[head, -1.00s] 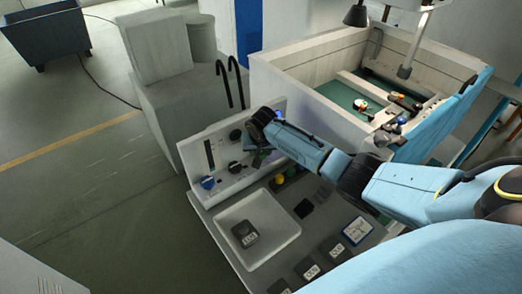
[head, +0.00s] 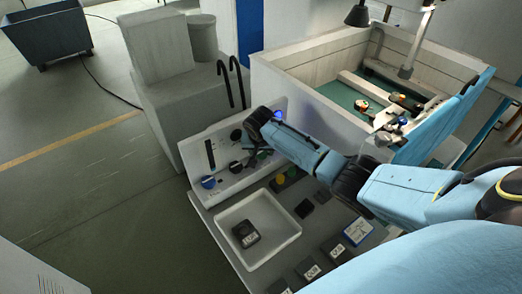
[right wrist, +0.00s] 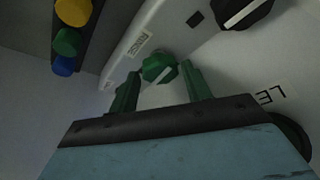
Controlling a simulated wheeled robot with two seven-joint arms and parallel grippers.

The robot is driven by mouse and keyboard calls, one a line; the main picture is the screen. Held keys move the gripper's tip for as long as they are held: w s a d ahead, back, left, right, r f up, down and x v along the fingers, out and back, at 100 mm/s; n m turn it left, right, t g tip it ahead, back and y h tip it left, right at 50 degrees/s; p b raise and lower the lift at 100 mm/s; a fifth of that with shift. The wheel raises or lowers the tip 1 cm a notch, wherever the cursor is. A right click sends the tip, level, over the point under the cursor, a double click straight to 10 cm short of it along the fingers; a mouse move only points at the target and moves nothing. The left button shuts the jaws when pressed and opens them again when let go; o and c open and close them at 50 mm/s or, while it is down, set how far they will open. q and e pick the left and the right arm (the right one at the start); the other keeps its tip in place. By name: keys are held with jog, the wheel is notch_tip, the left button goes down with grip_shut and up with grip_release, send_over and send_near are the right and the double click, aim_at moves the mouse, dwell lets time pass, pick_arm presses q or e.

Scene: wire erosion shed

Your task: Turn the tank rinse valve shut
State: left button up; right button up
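A small green faceted knob with a pale line on its face (right wrist: 158,68) sits on the white panel in the right wrist view. In the head view my right gripper (head: 257,151) is at the front of the upright panel (head: 190,156) and hides the knob. My left gripper is not in view.
The panel also carries a blue knob (head: 208,182) and a black knob (head: 236,166). A black knob with a white line (right wrist: 240,10) is near my right gripper. Below are coloured buttons (right wrist: 67,42) and a white tray (head: 284,235) holding a dark block (head: 245,234).

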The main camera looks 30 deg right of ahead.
jog(key=v, duration=1.3)
jog(key=shift+r, duration=0.2)
